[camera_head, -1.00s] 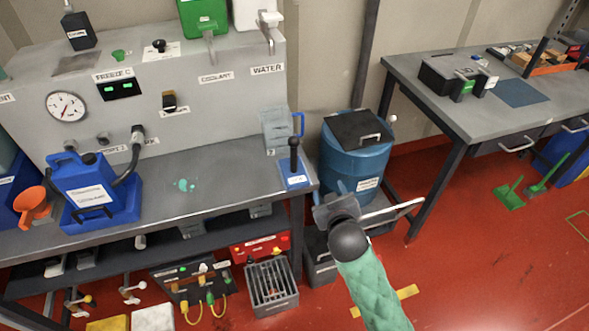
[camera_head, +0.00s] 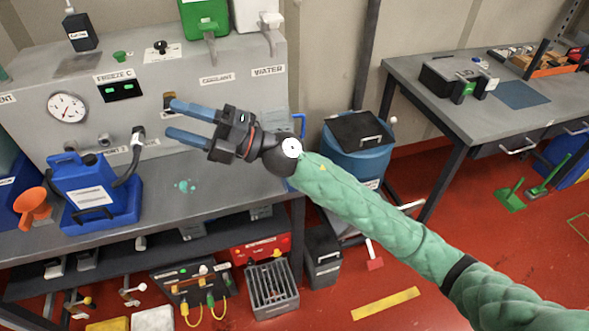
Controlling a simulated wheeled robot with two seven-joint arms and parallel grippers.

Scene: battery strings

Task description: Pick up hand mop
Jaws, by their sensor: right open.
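My right gripper (camera_head: 171,120) is open and empty, its two blue fingers pointing left, over the grey bench (camera_head: 240,195) in front of its back panel. A small teal spill (camera_head: 186,186) lies on the bench below the fingers. The dark upright handle on a blue base near the bench's right end, which may be the hand mop, is now hidden behind my right wrist and green-sleeved arm. I cannot make out any other hand mop for sure. My left gripper is not in view.
A blue jug (camera_head: 88,195) and an orange funnel (camera_head: 32,207) stand at the bench's left. Taps overhang at the top. A blue drum (camera_head: 350,160) stands right of the bench. A second table (camera_head: 440,90) is at the right.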

